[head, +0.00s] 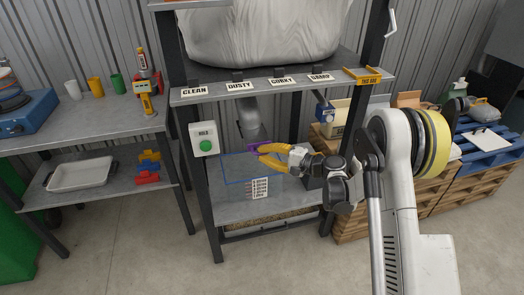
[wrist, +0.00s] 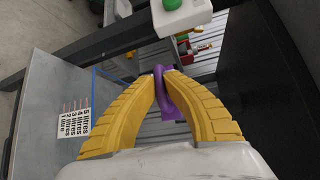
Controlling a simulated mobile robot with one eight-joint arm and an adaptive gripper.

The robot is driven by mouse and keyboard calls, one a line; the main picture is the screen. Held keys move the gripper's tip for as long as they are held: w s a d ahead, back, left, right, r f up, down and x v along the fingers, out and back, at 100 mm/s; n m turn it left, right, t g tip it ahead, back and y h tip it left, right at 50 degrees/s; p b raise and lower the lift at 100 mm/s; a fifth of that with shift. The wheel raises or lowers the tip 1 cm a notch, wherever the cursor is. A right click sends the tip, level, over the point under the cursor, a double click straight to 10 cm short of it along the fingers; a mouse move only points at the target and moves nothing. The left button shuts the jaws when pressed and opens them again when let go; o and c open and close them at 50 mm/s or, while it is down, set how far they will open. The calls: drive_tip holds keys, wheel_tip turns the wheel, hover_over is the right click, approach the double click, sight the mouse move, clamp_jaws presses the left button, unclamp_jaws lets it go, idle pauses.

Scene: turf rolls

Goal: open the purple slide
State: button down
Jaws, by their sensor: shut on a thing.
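The purple slide (head: 256,146) shows as a small purple piece under the shelf, at the foot of a grey spout (head: 250,118). It also shows in the wrist view as a purple loop-shaped handle (wrist: 165,92) between the yellow fingertips. My gripper (head: 262,151) comes in from the right and is shut on the purple handle; the fingertips also show in the wrist view (wrist: 163,78). The fingers hide part of the slide, and I cannot tell how far it is drawn out.
A clear, blue-edged container (head: 235,180) with a litre scale label (head: 260,188) stands below the spout. A box marked HOLD with a green button (head: 205,145) is on the left post. Labels line the shelf edge above. Cardboard boxes and pallets stand at right.

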drive_tip(key=c, duration=1.5)
unclamp_jaws()
drive_tip(key=shift+w+a, duration=0.15)
drive_tip(key=shift+o, duration=0.2)
drive_tip(key=v, duration=1.2)
